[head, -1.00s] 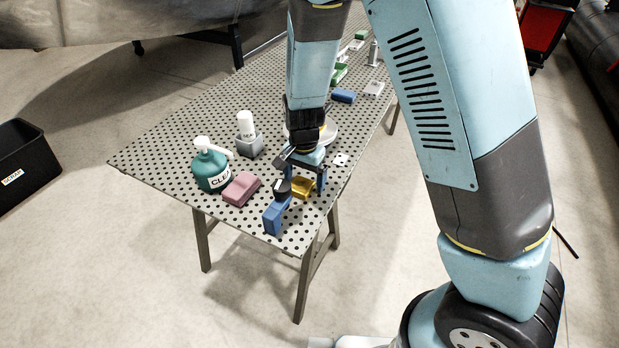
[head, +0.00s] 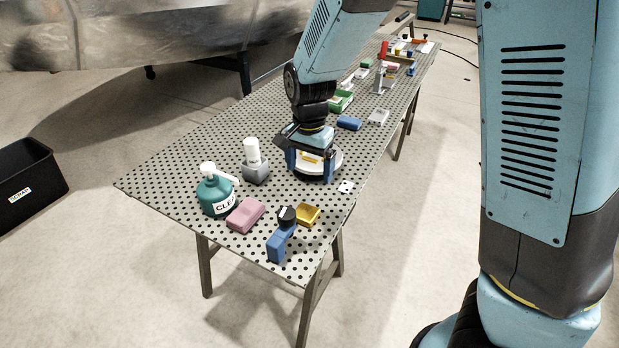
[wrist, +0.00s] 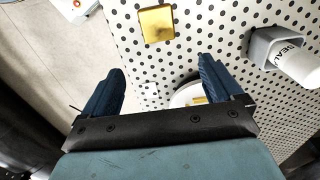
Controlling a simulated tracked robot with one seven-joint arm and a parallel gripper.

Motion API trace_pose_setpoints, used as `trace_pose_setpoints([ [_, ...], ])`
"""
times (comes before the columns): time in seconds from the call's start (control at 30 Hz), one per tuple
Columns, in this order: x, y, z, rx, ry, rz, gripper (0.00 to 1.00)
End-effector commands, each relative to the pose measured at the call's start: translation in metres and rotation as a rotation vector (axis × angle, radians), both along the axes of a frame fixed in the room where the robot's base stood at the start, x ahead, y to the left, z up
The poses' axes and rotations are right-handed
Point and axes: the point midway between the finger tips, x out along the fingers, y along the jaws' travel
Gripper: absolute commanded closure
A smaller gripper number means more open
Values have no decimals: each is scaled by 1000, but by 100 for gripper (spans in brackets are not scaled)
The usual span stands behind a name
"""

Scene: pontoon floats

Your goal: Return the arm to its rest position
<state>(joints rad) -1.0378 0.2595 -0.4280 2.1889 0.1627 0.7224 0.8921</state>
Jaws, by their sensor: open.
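My gripper (head: 311,172) is open and empty, with its two blue fingers apart. In the head view it is above or beside a round white dish (head: 334,163) on the perforated table (head: 180,155). In the wrist view the fingers (wrist: 160,88) point over the table surface, with part of the white dish (wrist: 186,94) showing between them. A yellow piece inside the dish (wrist: 199,100) is partly hidden behind the gripper. My arm hides part of the table's middle.
A gold block (head: 308,214), a blue block with a black knob (head: 280,243), a pink block (head: 245,215), a green bottle (head: 214,196) and a white-capped grey holder (head: 256,172) stand near the front. Several small parts lie farther back. A black bin (head: 30,180) is at left.

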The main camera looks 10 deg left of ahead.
Motion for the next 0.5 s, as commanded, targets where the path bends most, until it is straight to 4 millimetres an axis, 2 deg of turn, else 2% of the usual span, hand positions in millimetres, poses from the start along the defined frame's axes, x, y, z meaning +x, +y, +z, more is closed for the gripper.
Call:
trace_pose_setpoints([
  [0.17,0,0,7,-1,0,1,7],
  [0.5,0,0,7,-1,0,1,7],
])
